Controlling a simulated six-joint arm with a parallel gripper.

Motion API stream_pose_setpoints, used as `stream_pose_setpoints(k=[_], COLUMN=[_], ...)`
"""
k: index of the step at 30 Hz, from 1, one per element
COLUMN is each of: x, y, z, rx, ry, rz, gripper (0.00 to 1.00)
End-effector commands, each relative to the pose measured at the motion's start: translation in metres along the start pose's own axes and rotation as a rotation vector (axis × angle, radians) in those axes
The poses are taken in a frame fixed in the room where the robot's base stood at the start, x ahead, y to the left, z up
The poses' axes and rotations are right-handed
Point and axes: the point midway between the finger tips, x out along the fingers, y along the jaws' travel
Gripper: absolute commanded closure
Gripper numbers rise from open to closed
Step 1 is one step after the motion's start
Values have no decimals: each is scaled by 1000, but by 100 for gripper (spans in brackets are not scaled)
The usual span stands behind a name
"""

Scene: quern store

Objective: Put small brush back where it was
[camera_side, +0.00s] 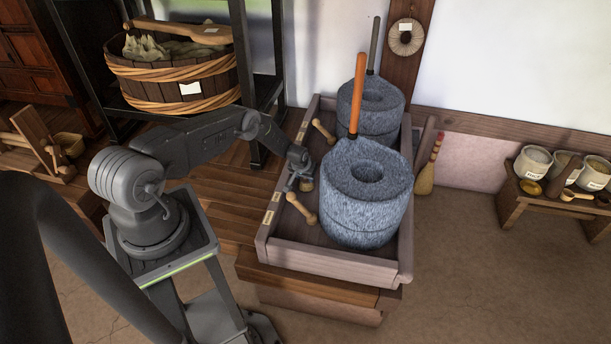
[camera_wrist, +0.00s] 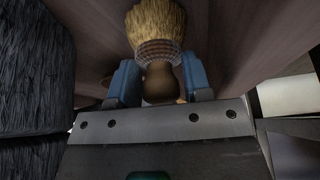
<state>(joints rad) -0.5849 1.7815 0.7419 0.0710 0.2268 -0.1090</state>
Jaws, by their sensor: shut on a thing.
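The small brush (camera_wrist: 158,28) has straw-coloured bristles, a bound collar and a short brown wooden handle. My gripper (camera_wrist: 160,78) is shut on its handle, with a blue finger on either side. The bristles point to the top of the wrist view. In the side view my gripper (camera_side: 301,177) is over the left part of the wooden tray (camera_side: 330,267). A small tan part of the brush (camera_side: 306,186) shows below it. I cannot tell whether the brush touches the tray floor.
Two grey stone querns (camera_side: 350,205) (camera_side: 385,125) with upright handles fill the tray's right side. Wooden peg-shaped tools (camera_side: 302,208) (camera_side: 322,130) lie in front of and behind my gripper. Labels (camera_side: 268,217) mark the tray's left rim. A hand broom (camera_side: 427,172) stands right of the tray.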

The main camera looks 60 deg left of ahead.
Motion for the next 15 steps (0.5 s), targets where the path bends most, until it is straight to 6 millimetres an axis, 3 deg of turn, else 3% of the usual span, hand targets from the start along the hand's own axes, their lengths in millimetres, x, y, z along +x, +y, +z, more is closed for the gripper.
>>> stream_pose_setpoints(k=[7,8,15], x=[3,2,2], y=[0,0,0], z=[1,1,1], rx=[0,0,0], ry=[1,0,0], rz=[0,0,0], gripper=[80,53,30])
